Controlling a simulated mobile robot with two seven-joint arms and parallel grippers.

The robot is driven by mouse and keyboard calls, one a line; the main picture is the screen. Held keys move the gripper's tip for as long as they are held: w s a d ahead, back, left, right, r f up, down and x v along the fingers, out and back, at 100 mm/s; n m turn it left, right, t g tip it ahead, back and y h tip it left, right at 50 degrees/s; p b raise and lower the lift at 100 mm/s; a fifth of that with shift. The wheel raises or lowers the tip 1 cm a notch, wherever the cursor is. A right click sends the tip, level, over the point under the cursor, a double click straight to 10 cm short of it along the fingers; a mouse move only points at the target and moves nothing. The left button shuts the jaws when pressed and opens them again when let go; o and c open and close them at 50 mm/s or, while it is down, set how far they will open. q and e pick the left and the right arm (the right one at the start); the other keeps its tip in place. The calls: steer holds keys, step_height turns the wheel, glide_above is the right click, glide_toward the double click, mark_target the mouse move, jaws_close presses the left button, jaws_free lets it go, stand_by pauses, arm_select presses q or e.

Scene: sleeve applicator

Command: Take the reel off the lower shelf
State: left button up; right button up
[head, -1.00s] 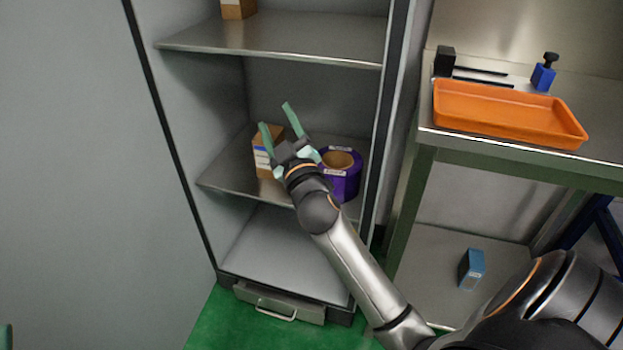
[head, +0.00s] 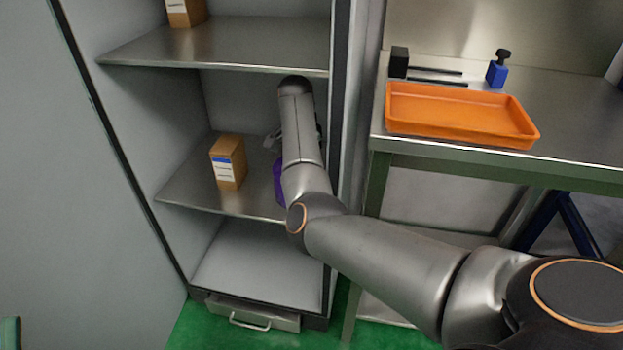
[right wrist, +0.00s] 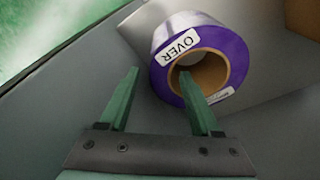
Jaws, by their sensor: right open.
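The purple reel (head: 279,183) is on the cabinet's lower shelf (head: 195,188), mostly hidden behind my right arm in the head view. In the right wrist view the reel (right wrist: 236,52) shows its brown core, its purple side and a white label reading "OVER". My right gripper (right wrist: 158,80) is open with two green fingers. Its right fingertip overlaps the reel's core opening in the picture, and its left fingertip is outside the reel's rim. I cannot tell whether they touch it.
A cardboard box (head: 228,163) stands on the same shelf, left of the reel. Another box (head: 186,12) is on the shelf above. The cabinet's right post (head: 341,120) is close to my right arm. An orange tray (head: 460,115) sits on the bench at right.

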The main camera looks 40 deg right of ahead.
step_height(320, 180, down, 3)
steer(key=shift+d+r+b, duration=0.1)
steer(key=shift+d+b, duration=0.05)
steer(key=shift+b, duration=0.35)
steer(key=f+b, duration=0.1)
steer(key=f, duration=0.1)
steer(key=d+f+b, duration=0.1)
steer(key=f, duration=0.1)
steer(key=shift+w+f, duration=0.1)
steer(key=shift+f, duration=0.25)
arm_select(q)
steer(key=shift+s+d+f+m+h, duration=0.15)
steer(key=shift+s+f+m+h, duration=0.55)
steer(key=shift+h, duration=0.3)
arm_select(e)
steer(key=shift+r, duration=0.1)
jaws_close()
arm_select(q)
steer(key=shift+r, duration=0.1)
arm_select(e)
steer(key=shift+w+d+r, duration=0.1)
steer(key=shift+r, duration=0.05)
